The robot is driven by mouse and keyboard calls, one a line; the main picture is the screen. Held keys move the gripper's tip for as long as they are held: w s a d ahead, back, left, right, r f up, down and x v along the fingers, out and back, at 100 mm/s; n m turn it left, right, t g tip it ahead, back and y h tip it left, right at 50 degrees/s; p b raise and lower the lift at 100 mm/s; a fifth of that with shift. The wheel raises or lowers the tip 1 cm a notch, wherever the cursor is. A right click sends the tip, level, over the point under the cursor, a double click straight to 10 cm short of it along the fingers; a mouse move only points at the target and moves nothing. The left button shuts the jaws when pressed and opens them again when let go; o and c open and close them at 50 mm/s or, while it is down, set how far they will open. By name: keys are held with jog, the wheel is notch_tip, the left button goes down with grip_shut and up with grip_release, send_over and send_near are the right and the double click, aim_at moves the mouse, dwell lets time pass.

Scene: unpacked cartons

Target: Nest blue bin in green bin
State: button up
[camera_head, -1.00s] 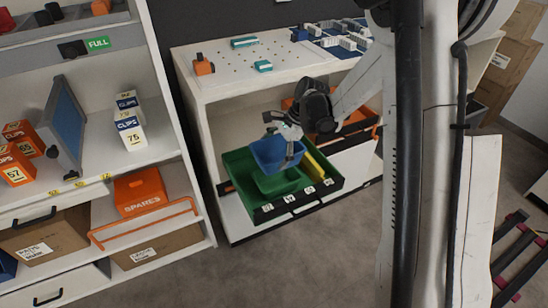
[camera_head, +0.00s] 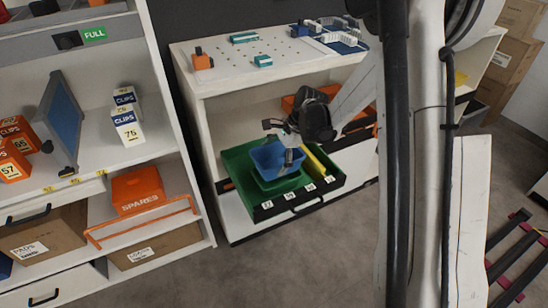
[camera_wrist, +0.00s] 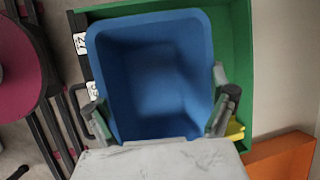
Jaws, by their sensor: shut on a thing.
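The blue bin (camera_head: 268,160) is held by my gripper (camera_head: 281,141) over the small green bin (camera_head: 279,187), inside the pulled-out green drawer. Its lower part overlaps the green bin, whose front shows below it. I cannot tell whether it rests on the green bin's floor. In the wrist view, the empty blue bin (camera_wrist: 155,75) fills the middle, with my gripper's fingers (camera_wrist: 162,115) at its two sides. The green bin is hidden there under the blue one.
The green drawer (camera_head: 236,160) has a labelled dark front. A yellow item (camera_head: 319,160) lies in it, right of the bins. An orange bin (camera_head: 360,123) sits to the right in the cabinet. A shelf unit with an orange SPARES box (camera_head: 137,190) stands at the left.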

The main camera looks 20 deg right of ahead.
aim_at(274, 166)
jog(key=shift+f, duration=0.2)
jog(key=shift+f+b, duration=0.35)
jog(key=shift+b, duration=0.1)
jog(key=shift+f+b, duration=1.05)
jog(key=shift+f, duration=0.35)
jog(key=o, duration=1)
jog(key=shift+c, duration=0.2)
jog(key=shift+r, duration=0.1)
jog(key=v, duration=1.2)
